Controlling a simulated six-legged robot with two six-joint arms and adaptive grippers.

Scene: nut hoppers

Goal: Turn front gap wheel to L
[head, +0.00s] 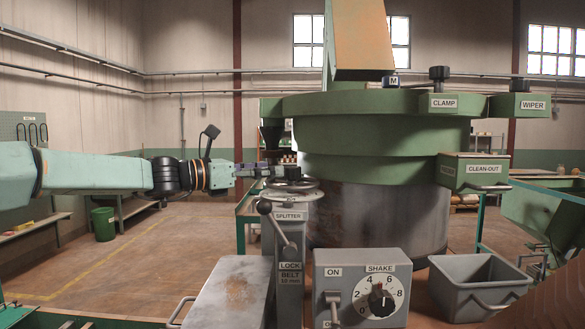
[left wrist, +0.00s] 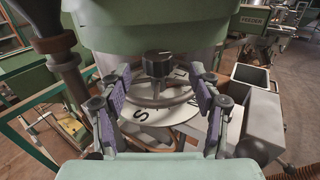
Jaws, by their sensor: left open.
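The grey gap wheel (head: 290,184) sits flat on top of a post labelled SPLITTER, in front of the big green bowl. In the left wrist view, the wheel (left wrist: 150,101) has a dark hub knob (left wrist: 158,64) and lies over a pale dial plate (left wrist: 180,112). An S is readable on the plate's lower left; other marks are partly hidden. My left gripper (head: 272,171) reaches in from the left at wheel height. In the left wrist view, its purple-padded fingers (left wrist: 160,106) are spread, one on each side of the wheel. Contact cannot be told. My right gripper is not in view.
The green bowl (head: 375,135) rises close behind the wheel. A LOCK lever (head: 278,226) stands out below it. A SHAKE dial box (head: 362,290), a grey bin (head: 478,286) and a grey lidded box (head: 232,293) stand in front. A dark funnel (left wrist: 48,25) is near the left finger.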

